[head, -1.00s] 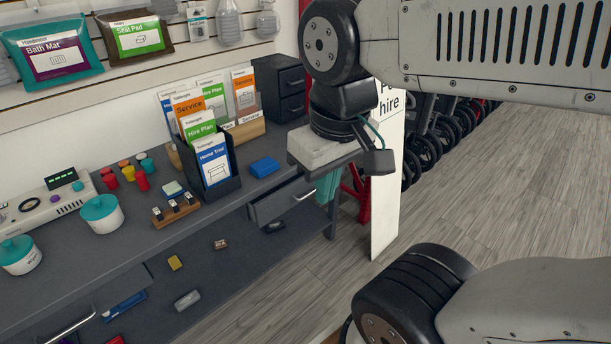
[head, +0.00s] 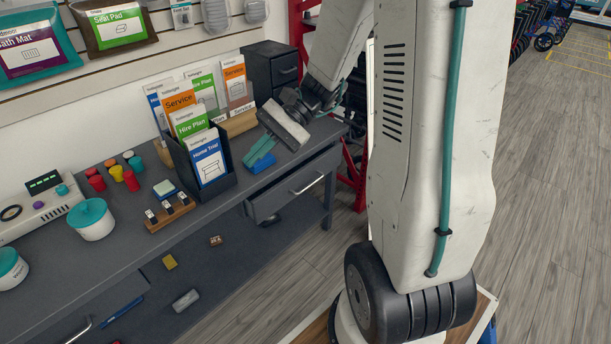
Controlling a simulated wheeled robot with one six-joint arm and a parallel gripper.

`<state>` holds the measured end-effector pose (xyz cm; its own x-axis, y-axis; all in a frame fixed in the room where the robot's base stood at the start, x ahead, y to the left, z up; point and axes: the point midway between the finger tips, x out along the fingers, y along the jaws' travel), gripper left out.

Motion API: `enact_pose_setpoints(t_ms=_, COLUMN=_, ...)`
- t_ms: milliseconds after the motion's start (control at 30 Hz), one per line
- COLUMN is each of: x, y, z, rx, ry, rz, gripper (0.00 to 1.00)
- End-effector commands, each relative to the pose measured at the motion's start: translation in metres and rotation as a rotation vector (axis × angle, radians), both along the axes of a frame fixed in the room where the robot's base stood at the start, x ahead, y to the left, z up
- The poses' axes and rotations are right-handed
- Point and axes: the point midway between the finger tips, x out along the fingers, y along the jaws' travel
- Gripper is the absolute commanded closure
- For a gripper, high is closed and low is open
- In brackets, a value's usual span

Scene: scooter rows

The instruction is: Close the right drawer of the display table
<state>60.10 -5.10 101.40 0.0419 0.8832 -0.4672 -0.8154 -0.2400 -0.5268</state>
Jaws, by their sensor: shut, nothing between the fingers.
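The display table (head: 130,262) is dark grey and runs along the wall. Its right drawer (head: 268,200) stands pulled out from the table's front, with a silver bar handle (head: 309,184). My gripper (head: 254,161), with teal fingers, is over the right part of the tabletop, behind the drawer front and apart from the handle. Its fingers are shut and empty. They point down and left, beside the black leaflet holder (head: 225,185). Whether they touch the tabletop I cannot tell. The drawer's inside is mostly hidden.
A blue block (head: 262,162) lies close to my gripper. A black drawer unit (head: 270,68) stands at the table's far end. Another drawer handle (head: 78,332) shows at bottom left. Small items lie on the lower shelf. The wooden floor (head: 540,190) at right is clear.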

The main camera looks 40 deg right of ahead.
Motion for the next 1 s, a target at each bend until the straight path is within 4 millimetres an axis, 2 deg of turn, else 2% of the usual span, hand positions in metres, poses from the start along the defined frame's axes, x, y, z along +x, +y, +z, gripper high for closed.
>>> enact_pose_setpoints(t_ms=33, x=0.014, y=-0.016, z=-0.015, rx=0.071, ry=0.032, rz=-0.085, gripper=1.00)
enact_pose_setpoints(t_ms=100, x=0.033, y=-0.036, z=-0.032, rx=0.165, ry=0.058, rz=-0.198, gripper=1.00)
enact_pose_setpoints(t_ms=200, x=0.055, y=-0.070, z=-0.061, rx=0.290, ry=0.088, rz=-0.368, gripper=1.00)
enact_pose_setpoints(t_ms=300, x=0.072, y=-0.110, z=-0.096, rx=0.409, ry=0.112, rz=-0.545, gripper=1.00)
enact_pose_setpoints(t_ms=433, x=0.081, y=-0.165, z=-0.149, rx=0.552, ry=0.132, rz=-0.785, gripper=1.00)
enact_pose_setpoints(t_ms=600, x=0.069, y=-0.234, z=-0.229, rx=0.710, ry=0.143, rz=-1.105, gripper=1.00)
enact_pose_setpoints(t_ms=700, x=0.054, y=-0.264, z=-0.272, rx=0.776, ry=0.144, rz=-1.266, gripper=1.00)
enact_pose_setpoints(t_ms=833, x=0.035, y=-0.290, z=-0.314, rx=0.827, ry=0.140, rz=-1.421, gripper=1.00)
enact_pose_setpoints(t_ms=900, x=0.027, y=-0.297, z=-0.327, rx=0.844, ry=0.138, rz=-1.471, gripper=1.00)
enact_pose_setpoints(t_ms=1000, x=0.022, y=-0.303, z=-0.338, rx=0.855, ry=0.135, rz=-1.511, gripper=1.00)
